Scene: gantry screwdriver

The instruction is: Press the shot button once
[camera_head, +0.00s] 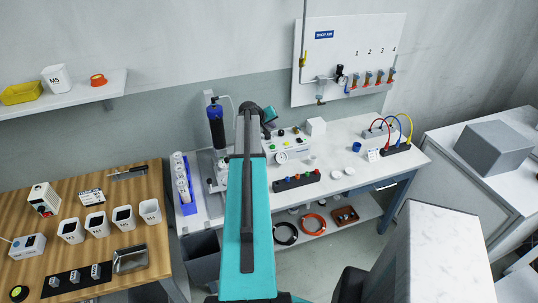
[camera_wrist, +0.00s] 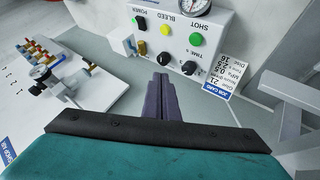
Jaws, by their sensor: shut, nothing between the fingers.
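A white control box (camera_head: 290,144) stands on the back workbench; its front panel (camera_wrist: 215,45) fills the top middle of the wrist view. The green button (camera_wrist: 196,39) sits by the SHOT label. A yellow button (camera_wrist: 164,30) sits by BLEED and a black switch (camera_wrist: 141,22) by POWER. Two dark knobs lie below the buttons. My gripper (camera_wrist: 161,80) is shut and empty, its dark fingers pointing toward the panel below the knobs. It appears apart from the green button. In the head view my arm hides the fingertips.
A round gauge (camera_wrist: 193,5) is by the panel's edge, and a job card (camera_wrist: 223,80) is at its right. A shop air board (camera_head: 346,55) with valves is on the wall behind. A black block with coloured knobs (camera_head: 296,181) lies in front of the box.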

